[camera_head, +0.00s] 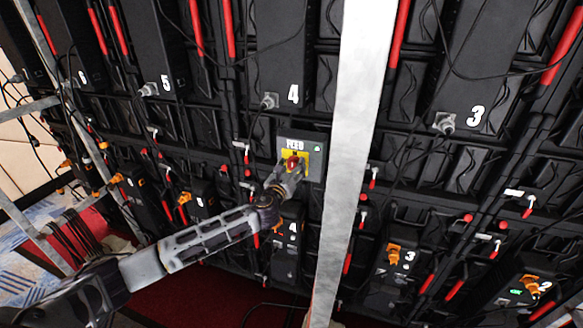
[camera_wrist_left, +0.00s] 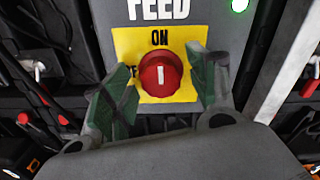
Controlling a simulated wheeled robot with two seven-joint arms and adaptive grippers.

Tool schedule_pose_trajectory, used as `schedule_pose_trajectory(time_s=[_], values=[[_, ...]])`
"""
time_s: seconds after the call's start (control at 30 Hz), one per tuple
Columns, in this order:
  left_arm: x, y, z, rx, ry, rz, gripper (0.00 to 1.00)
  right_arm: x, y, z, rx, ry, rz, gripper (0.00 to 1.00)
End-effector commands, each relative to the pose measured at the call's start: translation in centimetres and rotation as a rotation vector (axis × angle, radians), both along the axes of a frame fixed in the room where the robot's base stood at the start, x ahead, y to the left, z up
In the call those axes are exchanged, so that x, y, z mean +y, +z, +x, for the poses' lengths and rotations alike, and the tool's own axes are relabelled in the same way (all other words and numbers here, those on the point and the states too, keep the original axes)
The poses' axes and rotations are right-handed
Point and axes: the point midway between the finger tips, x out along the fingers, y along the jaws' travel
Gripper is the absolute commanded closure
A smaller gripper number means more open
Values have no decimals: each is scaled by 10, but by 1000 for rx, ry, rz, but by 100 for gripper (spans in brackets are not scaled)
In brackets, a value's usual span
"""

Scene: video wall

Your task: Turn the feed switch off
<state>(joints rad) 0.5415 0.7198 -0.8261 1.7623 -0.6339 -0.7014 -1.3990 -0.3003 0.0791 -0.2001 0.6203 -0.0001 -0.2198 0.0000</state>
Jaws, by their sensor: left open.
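The feed switch is a red round knob (camera_wrist_left: 160,75) on a yellow plate (camera_wrist_left: 128,41) of a grey box (camera_head: 315,168) marked FEED. In the left wrist view the knob's white mark is upright, pointing toward the word ON. The word at the plate's left is mostly hidden by a finger. A green light (camera_wrist_left: 239,6) glows at the box's upper right. My left gripper (camera_wrist_left: 160,85) is open, with one finger on each side of the knob; I cannot tell whether they touch it. In the head view the left gripper (camera_head: 288,177) reaches the box from the lower left. My right gripper is not in view.
A pale upright post (camera_head: 350,150) stands just right of the switch box. Black numbered panels (camera_head: 275,60) with red handles, cables and orange connectors (camera_head: 393,252) fill the wall. A metal frame (camera_head: 40,110) stands at the left.

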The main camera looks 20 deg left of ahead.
Motion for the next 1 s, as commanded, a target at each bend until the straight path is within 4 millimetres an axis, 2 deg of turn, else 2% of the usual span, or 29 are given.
schedule_pose_trajectory(time_s=[0.27, 0.6, 0.63, 1.0], values=[[0, 0, 0, 0, 0, 0, 41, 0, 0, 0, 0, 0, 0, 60], [0, 0, 0, 0, 0, 0, 85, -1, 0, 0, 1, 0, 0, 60], [0, 0, 0, 0, 0, 0, 87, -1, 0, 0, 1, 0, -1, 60], [0, -1, 0, 3, 1, -48, 87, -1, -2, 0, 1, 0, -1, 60]])
